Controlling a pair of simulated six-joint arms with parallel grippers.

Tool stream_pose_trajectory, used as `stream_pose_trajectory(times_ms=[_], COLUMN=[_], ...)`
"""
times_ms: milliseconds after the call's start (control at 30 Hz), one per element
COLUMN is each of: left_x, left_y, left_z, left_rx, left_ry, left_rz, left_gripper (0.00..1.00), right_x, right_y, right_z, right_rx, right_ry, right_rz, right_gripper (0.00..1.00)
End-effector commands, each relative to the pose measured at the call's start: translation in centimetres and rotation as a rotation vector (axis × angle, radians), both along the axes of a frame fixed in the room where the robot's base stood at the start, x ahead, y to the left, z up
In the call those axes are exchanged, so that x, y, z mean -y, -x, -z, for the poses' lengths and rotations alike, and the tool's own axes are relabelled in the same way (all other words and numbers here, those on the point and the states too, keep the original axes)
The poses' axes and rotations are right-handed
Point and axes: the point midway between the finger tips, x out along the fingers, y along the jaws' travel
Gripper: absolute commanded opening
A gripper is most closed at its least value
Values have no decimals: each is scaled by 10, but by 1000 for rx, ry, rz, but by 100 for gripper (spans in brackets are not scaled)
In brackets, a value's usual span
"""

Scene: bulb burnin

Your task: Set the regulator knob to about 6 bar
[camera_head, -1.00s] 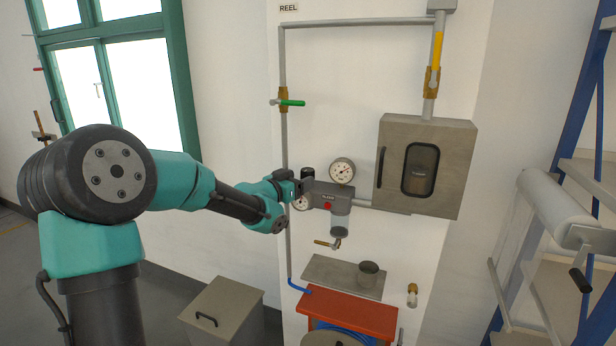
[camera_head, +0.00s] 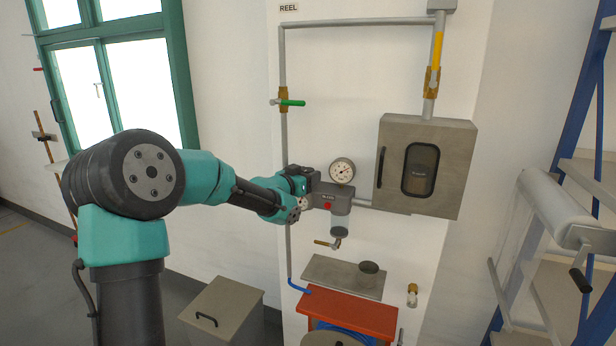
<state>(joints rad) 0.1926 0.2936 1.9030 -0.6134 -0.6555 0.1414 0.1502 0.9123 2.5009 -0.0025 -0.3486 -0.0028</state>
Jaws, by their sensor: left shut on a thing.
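The regulator body (camera_head: 334,197) is a grey unit on the white wall panel, with a red button and a clear bowl below it. A round white gauge (camera_head: 342,171) stands above it; its needle is too small to read. My left gripper (camera_head: 306,181) is at the left end of the regulator, shut on the regulator knob. The knob itself is mostly hidden behind my gripper and wrist. My right gripper is not in view.
A grey cabinet (camera_head: 424,167) with a dark window hangs right of the regulator. A green-handled valve (camera_head: 292,103) sits on the pipe above. A small shelf (camera_head: 330,276) and a red hose reel (camera_head: 350,314) are below. A grey bin (camera_head: 222,308) stands on the floor.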

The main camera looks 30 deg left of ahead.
Motion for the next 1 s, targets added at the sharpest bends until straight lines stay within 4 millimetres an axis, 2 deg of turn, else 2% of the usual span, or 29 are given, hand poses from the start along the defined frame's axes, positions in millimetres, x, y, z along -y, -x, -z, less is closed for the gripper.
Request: stream_pose_trajectory(times_ms=[33, 200, 467, 1000], left_x=[0, 0, -1, -2], left_y=[0, 0, 0, -1], left_z=[0, 0, -1, -2], left_rx=[0, 0, 3, 8], left_ry=[0, 0, -2, -3], left_rz=[0, 0, 23, 209], left_gripper=[37, 22, 22, 22], right_x=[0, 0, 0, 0], right_y=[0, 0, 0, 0], right_z=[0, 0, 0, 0], right_rx=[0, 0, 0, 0], right_ry=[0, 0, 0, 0], right_rz=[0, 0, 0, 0], right_gripper=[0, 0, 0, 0])
